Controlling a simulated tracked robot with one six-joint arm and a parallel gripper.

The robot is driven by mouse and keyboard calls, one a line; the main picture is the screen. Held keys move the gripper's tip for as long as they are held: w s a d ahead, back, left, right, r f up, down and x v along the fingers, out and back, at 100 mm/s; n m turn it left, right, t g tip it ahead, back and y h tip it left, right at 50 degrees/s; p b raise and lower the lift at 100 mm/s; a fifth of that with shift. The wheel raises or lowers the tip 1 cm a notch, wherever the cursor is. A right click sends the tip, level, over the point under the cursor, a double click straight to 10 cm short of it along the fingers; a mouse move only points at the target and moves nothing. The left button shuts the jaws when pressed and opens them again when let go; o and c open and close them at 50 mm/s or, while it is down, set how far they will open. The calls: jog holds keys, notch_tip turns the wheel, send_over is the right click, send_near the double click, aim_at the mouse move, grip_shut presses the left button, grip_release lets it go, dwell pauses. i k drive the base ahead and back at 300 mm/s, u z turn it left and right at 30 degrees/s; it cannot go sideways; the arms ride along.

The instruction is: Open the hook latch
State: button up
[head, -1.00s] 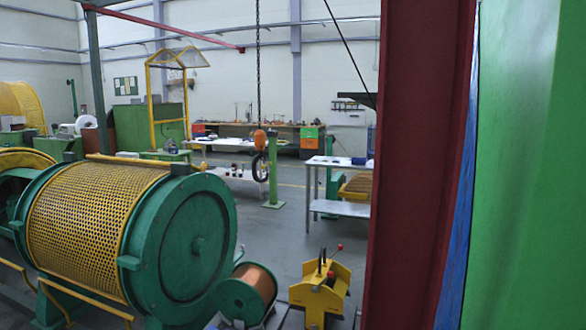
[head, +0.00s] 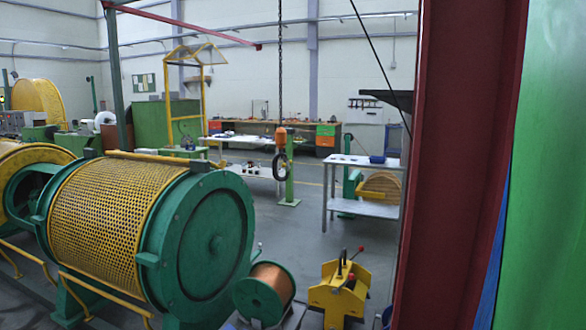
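An orange hoist block (head: 281,138) hangs on a dark chain (head: 281,60) in the middle of the head view. Below it hangs a dark, loop-shaped part (head: 281,165), which may be the hook. It is too small to make out a latch or whether one is open. The green strander drum (head: 215,243) with its yellow perforated guard (head: 105,215) stands at the left; I cannot make out a hook latch on it. My gripper is not in view.
A dark red column (head: 460,170) and a green surface (head: 545,170) stand close at the right. A copper-wound reel (head: 270,285) and a yellow stand (head: 340,295) are at the bottom. A grey table (head: 365,207) stands behind. Grey floor lies open between table and drum.

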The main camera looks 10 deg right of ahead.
aim_at(287, 163)
jog(key=u, duration=0.9)
jog(key=i, duration=1.5)
jog(key=u, duration=0.8)
